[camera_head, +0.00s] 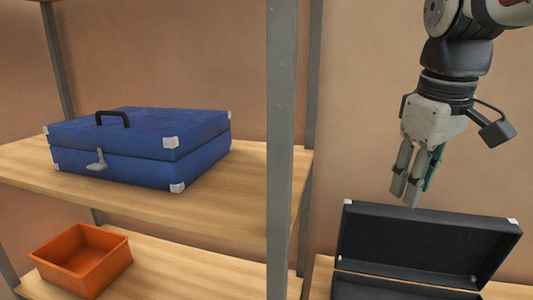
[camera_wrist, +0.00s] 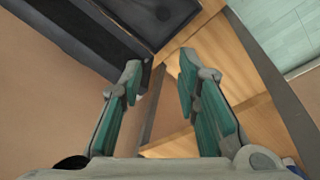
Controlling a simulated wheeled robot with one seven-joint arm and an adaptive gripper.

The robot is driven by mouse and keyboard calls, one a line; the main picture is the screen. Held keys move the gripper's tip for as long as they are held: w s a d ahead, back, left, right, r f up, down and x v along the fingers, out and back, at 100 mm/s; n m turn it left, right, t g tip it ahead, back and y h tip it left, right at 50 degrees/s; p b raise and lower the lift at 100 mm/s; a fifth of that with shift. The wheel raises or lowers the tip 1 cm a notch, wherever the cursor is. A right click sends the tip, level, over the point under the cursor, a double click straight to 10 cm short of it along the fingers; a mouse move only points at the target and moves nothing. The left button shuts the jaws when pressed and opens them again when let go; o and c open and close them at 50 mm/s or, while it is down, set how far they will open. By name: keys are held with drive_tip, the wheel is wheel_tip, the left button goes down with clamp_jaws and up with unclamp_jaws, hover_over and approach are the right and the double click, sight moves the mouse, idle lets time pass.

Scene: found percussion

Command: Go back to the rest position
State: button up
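My gripper (camera_head: 411,190) hangs pointing down at the right of the head view, above the open black case (camera_head: 425,246). Its fingers are clear of the case there. In the wrist view my gripper (camera_wrist: 158,82) has its two green-padded fingers spread apart, with nothing between them. The dark case (camera_wrist: 100,35) fills the upper left of the wrist view, beyond the fingertips. No rest position is marked in either view.
A closed blue case (camera_head: 140,145) lies on the left wooden shelf (camera_head: 225,210). An orange open box (camera_head: 82,262) sits on the shelf below. A grey upright post (camera_head: 281,130) stands between these shelves and my gripper. The wall behind my gripper is bare.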

drive_tip(key=s+a+f+m+t, duration=0.1)
drive_tip(key=s+a+f+m, duration=0.1)
drive_tip(key=s+f, duration=0.3)
drive_tip(key=s+a+f+m+p, duration=0.1)
drive_tip(key=s+f+m, duration=0.2)
drive_tip(key=s, duration=0.8)
wheel_tip(320, 180, down, 2)
drive_tip(key=shift+a+f+t+y, duration=0.1)
drive_tip(key=shift+a+t+y, duration=0.25)
drive_tip(key=shift+t+y, duration=0.05)
